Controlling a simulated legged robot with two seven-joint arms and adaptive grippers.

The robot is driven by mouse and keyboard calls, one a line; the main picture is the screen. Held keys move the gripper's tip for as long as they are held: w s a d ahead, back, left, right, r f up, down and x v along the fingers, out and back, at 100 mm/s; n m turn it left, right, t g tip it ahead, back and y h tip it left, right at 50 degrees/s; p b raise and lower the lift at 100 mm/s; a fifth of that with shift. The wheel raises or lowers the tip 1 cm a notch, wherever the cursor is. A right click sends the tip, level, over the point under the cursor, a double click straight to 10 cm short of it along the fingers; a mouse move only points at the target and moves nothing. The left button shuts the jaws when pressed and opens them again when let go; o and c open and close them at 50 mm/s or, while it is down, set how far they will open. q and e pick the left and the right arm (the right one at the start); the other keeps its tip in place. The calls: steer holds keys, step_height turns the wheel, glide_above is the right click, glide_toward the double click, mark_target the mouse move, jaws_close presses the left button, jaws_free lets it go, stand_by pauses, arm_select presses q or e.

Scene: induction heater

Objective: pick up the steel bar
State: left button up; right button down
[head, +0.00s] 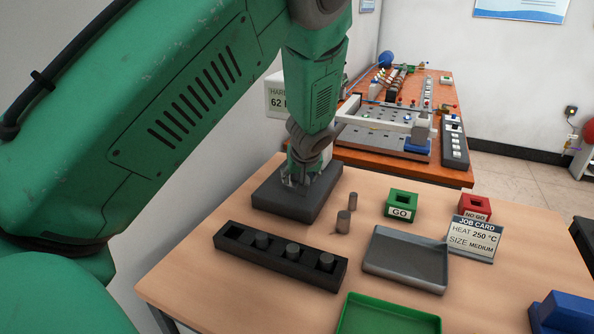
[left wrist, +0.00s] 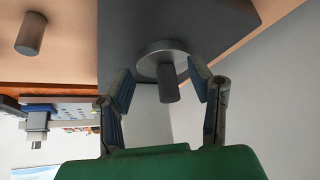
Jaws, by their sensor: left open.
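My left gripper (head: 302,180) is low over a dark grey block (head: 270,197) at the back left of the table. In the left wrist view, the left gripper (left wrist: 160,78) is open. A short grey steel bar (left wrist: 169,88) stands on a round disc (left wrist: 150,58) on the block, between the spread fingers. Gaps show on both sides of it. In the head view the gripper hides this bar. Two more grey bars stand on the table, a slim one (head: 353,201) and a thicker one (head: 343,222). My right gripper is not in view.
A black rack (head: 240,256) holds three grey cylinders; its left slot is empty. A grey tray (head: 378,268), green tray (head: 388,318), green GO box (head: 402,204), red NO GO box (head: 476,206) and job card (head: 472,240) reading 250 °C, medium, share the table. An orange bench (head: 370,163) stands behind.

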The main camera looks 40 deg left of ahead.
mark_target(295, 179)
arm_select(q)
steer(key=shift+w+a, duration=0.35)
steer(key=shift+a, duration=0.25)
steer(key=w+a, duration=0.2)
steer(key=shift+w+a, duration=0.1)
steer(key=shift+a, duration=0.3)
steer(key=shift+x, duration=1.4)
steer(key=shift+d, duration=0.1)
jaws_close()
